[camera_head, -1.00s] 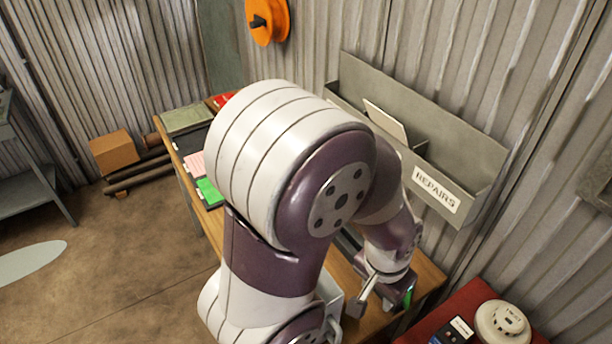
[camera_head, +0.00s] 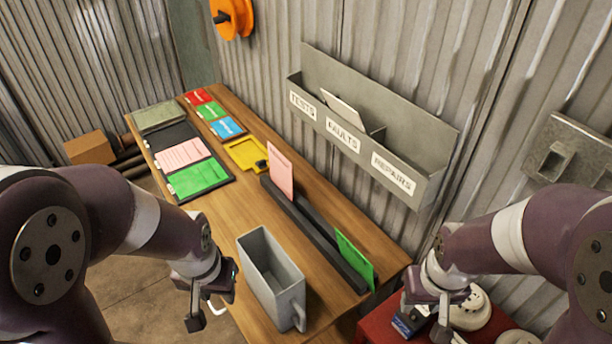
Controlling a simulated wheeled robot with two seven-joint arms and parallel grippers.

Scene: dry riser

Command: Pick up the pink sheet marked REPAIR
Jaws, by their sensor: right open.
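A plain-looking pink sheet (camera_head: 280,170) stands upright at the far end of a dark slotted rail (camera_head: 318,235) on the wooden table. Another pink sheet (camera_head: 183,154) lies on a black board (camera_head: 177,134); I cannot read the word REPAIR on either. A green sheet (camera_head: 354,262) stands at the rail's near end. My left gripper (camera_head: 212,306) looks open and empty, left of a grey bin (camera_head: 270,277) and well short of both pink sheets. My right gripper (camera_head: 422,312) is open and empty, right of the table's near end.
A grey wall rack (camera_head: 375,125) has pockets labelled TESTS, FAULTS and REPAIRS, with a pale sheet in it. A yellow tray (camera_head: 246,154), a green sheet and small coloured cards lie on the table. A red surface (camera_head: 372,326) with white round devices is at lower right.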

